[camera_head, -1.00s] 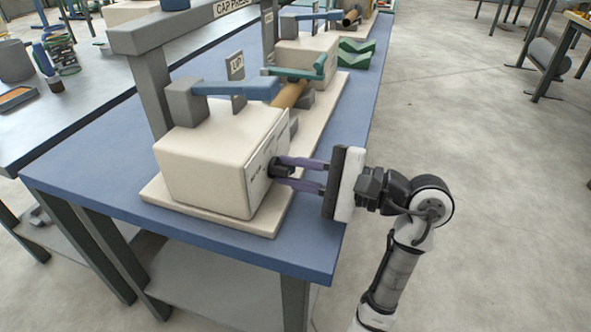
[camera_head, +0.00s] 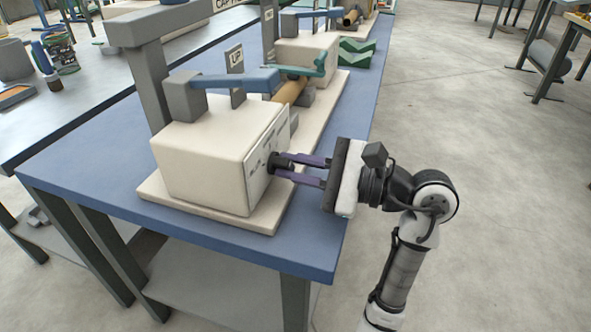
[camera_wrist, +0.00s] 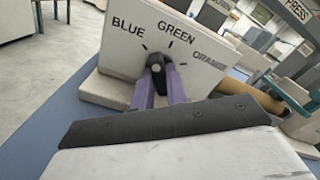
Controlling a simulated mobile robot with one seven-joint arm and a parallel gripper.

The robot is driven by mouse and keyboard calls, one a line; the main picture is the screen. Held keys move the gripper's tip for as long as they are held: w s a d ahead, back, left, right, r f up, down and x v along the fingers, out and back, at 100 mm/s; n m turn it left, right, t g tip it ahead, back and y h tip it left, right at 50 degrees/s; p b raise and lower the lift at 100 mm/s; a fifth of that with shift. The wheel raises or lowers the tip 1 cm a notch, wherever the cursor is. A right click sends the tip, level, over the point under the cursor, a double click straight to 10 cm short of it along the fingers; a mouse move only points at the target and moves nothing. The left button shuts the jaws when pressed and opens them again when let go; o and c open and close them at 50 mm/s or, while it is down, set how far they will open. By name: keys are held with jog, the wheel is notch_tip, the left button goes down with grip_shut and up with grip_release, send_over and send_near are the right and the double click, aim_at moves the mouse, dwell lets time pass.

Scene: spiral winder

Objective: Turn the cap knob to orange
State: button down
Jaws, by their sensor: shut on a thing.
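The cap knob (camera_head: 279,163) is a small black knob on the right face of a cream box (camera_head: 205,160). In the wrist view the knob (camera_wrist: 157,64) sits below the labels BLUE (camera_wrist: 128,28), GREEN (camera_wrist: 176,33) and ORANGE (camera_wrist: 208,62), each with a short dark tick. My gripper (camera_head: 284,168) comes from the right, its two purple fingers shut on the knob; in the wrist view the fingers (camera_wrist: 158,80) flank it. The fingers partly hide the knob, and I cannot tell exactly which label it points to.
The box stands on a cream base plate (camera_head: 165,203) on a blue table (camera_head: 100,204). A blue lever arm (camera_head: 235,80) lies above the box, with a brown roll (camera_head: 290,92) behind it. Open floor (camera_head: 490,200) lies to the right.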

jog(key=m, duration=0.4)
jog(key=shift+m+b, duration=0.3)
jog(key=m, duration=0.5)
jog(key=m+p, duration=0.1)
jog(key=m, duration=0.4)
jog(key=m+p, duration=0.1)
jog(key=m, duration=0.3)
jog(key=shift+m+p, duration=0.3)
jog(key=shift+p, duration=0.1)
jog(key=c, duration=1.4)
grip_release()
jog(key=shift+d, duration=0.15)
